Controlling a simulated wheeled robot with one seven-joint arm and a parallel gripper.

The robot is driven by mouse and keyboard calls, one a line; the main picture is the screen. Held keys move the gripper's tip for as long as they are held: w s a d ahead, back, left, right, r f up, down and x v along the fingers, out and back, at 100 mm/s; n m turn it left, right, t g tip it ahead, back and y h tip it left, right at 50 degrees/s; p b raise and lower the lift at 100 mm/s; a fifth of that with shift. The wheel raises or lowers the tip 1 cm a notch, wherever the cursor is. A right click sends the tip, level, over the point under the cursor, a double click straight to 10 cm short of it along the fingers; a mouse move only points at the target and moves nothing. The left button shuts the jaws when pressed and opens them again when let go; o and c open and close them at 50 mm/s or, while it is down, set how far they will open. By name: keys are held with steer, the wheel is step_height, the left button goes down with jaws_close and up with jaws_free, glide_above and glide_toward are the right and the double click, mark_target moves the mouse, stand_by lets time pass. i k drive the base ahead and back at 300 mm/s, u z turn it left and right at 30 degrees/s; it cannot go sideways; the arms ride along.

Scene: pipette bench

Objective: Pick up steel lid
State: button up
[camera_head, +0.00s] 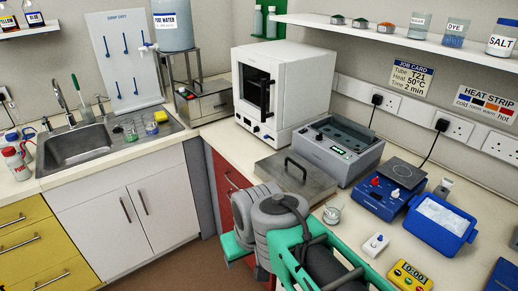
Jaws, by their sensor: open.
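The steel lid (314,184) is a flat, grey, square plate with a raised black bar handle. It lies on the bench in front of the grey heating bath (338,148), whose top is open. My arm's thick grey links and teal parts fill the bottom middle of the head view, just in front of the lid, and cover part of its near edge. The fingertips of my gripper cannot be made out, and I see nothing touching the lid's handle.
A white oven (283,85) stands behind the lid. A small glass dish (332,215) is close to its right. A blue hotplate (385,198), a blue tray (442,224) and a yellow timer (411,275) stand farther right. The sink (90,145) is at left.

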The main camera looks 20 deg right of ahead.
mark_target(294, 174)
steer(key=z, duration=0.1)
steer(key=k, duration=0.4)
steer(key=u, duration=0.85)
steer(key=i, duration=0.95)
steer(key=z, duration=0.05)
